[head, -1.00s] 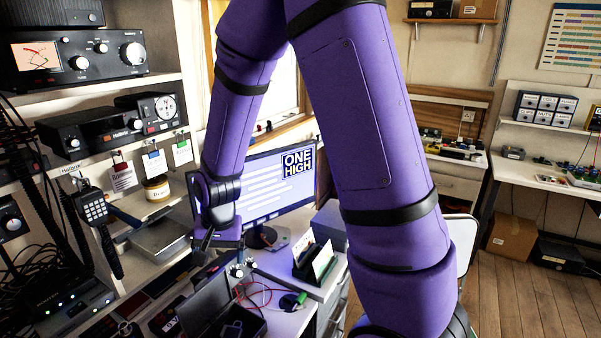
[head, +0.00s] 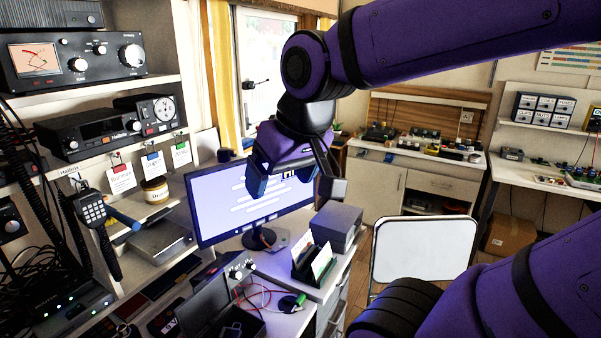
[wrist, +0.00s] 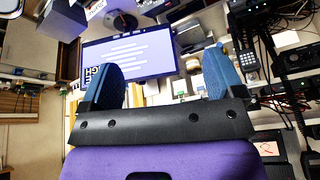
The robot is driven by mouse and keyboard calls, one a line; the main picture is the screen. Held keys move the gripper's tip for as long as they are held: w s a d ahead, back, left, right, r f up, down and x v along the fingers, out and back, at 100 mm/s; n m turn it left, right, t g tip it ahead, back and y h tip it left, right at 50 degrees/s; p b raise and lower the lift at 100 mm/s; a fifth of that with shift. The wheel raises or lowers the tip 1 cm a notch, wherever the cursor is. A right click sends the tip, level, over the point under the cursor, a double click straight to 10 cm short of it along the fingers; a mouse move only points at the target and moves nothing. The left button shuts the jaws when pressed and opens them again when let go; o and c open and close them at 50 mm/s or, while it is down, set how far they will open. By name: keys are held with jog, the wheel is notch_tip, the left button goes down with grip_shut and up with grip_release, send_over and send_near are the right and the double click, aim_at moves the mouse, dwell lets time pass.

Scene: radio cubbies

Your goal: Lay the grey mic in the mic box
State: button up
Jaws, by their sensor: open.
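A hand mic with a pale keypad (head: 94,211) hangs at the left shelf edge, with a dark body; it also shows in the wrist view (wrist: 249,62). I cannot tell whether it is the grey mic. An open dark box (head: 206,302) with a raised lid stands on the desk at the bottom; it may be the mic box. Its inside is partly cut off, and a pale outline shows in it. My gripper (head: 295,184) is raised in front of the monitor's right part. In the wrist view its blue fingers (wrist: 158,62) are wide apart with nothing between them.
A card holder (head: 306,270) and a grey box (head: 337,226) stand right of the dark box. Red leads lie beside it. Shelves with radios (head: 95,132) fill the left. A white chair back (head: 422,250) stands at right.

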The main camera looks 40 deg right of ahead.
jog(key=shift+s+d+r+n, duration=0.15)
jog(key=shift+s+r, duration=0.1)
jog(key=shift+s, duration=0.35)
jog(key=shift+s+d+r+n, duration=0.1)
jog(key=shift+s+r, duration=0.15)
jog(key=shift+s, duration=0.35)
jog(key=shift+s+d+r+n, duration=0.15)
jog(key=shift+s+r, duration=0.1)
jog(key=shift+s, duration=0.35)
jog(key=shift+a, duration=0.1)
